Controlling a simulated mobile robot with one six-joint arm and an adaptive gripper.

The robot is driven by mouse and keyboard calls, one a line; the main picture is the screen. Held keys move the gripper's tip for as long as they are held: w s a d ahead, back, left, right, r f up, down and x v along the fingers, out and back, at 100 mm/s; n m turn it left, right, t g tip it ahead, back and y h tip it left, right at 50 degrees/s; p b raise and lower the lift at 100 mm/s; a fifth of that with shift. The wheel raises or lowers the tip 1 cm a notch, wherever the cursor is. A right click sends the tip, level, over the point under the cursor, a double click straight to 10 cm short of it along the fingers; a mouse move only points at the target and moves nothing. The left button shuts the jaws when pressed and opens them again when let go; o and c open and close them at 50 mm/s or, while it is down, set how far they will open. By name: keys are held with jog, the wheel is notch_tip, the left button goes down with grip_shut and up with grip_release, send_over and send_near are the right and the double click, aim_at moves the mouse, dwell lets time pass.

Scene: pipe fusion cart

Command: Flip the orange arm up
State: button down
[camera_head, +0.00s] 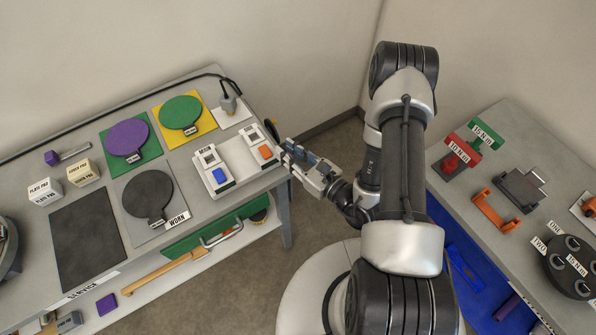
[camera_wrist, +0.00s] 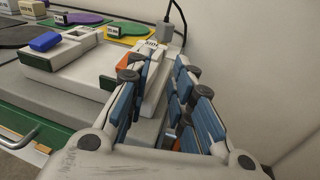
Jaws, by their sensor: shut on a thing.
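The orange arm (camera_head: 265,152) is a small orange piece at the right end of a white two-station unit (camera_head: 228,173) near the table's right edge. In the wrist view the orange arm (camera_wrist: 122,62) shows just left of my left finger, partly hidden by it. My gripper (camera_head: 283,150) reaches in from the right, at the unit's right end. In the wrist view my gripper (camera_wrist: 158,75) has its blue-padded fingers around this end of the unit. It is shut on the orange arm, but the fingers hide the contact.
A blue piece (camera_head: 220,175) sits in the unit's left station. A grey plug-like block (camera_head: 228,102) with a black cable stands behind it. Purple (camera_head: 126,138) and green (camera_head: 180,113) discs lie left. Another table (camera_head: 480,130) with fixtures stands right, beyond my arm.

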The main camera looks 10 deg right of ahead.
jog(key=s+d+f+m+g+h, duration=0.1)
jog(key=s+d+f+g+h, duration=0.1)
jog(key=f, duration=0.6)
jog(key=s+d+f+m+g+h, duration=0.1)
jog(key=d+f+g+h, duration=0.3)
jog(key=f, duration=0.4)
jog(key=shift+s+d+f, duration=0.35)
jog(key=shift+s+d, duration=0.35)
jog(key=shift+d, duration=0.15)
jog(key=w+r+b+x, duration=0.2)
jog(key=b+x, duration=0.1)
jog(key=x, duration=1)
jog(key=shift+w+a, duration=0.3)
jog(key=shift+a, duration=0.2)
